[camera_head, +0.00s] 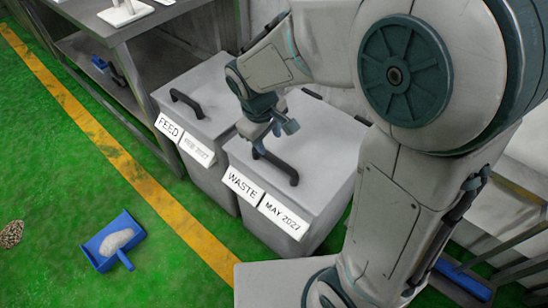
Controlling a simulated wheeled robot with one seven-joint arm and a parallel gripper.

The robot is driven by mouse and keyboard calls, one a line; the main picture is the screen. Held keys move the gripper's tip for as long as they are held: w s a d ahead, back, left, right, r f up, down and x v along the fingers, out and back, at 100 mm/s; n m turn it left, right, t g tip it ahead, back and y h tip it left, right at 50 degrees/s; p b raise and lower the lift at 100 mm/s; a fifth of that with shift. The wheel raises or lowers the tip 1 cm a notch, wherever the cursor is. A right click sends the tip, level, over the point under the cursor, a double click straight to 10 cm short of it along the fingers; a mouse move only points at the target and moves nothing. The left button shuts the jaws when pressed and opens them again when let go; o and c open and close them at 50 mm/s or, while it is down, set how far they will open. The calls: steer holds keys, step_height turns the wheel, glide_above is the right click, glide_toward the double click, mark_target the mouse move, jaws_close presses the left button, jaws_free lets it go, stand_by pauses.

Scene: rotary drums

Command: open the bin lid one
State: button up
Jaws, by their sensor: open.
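Two light grey bins with lids stand side by side. The left bin (196,113) carries the labels "FEED" and a blurred date, and has a black handle (187,103) on its lid. The right bin (310,150) carries the labels "WASTE" and "MAY 2027", and has a black handle (277,165) near the front of its lid. Both lids look shut. My gripper (268,138) is open and points down just above the left end of the WASTE bin's handle. Whether its fingers touch the handle I cannot tell. My arm hides part of both bins' back edges.
A grey metal table with a lower shelf (100,70) stands left of the bins. A blue dustpan (113,240) with pale powder lies on the green floor, left of a yellow line (110,150). A brown pile (11,234) is at the far left. A rail (500,268) stands at right.

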mark_target(274, 158)
steer(key=f, duration=0.3)
steer(key=w+d+f+b, duration=0.1)
steer(key=f, duration=0.2)
steer(key=f+b, duration=0.1)
steer(key=f, duration=0.2)
steer(key=shift+w+d+f, duration=0.15)
jaws_close()
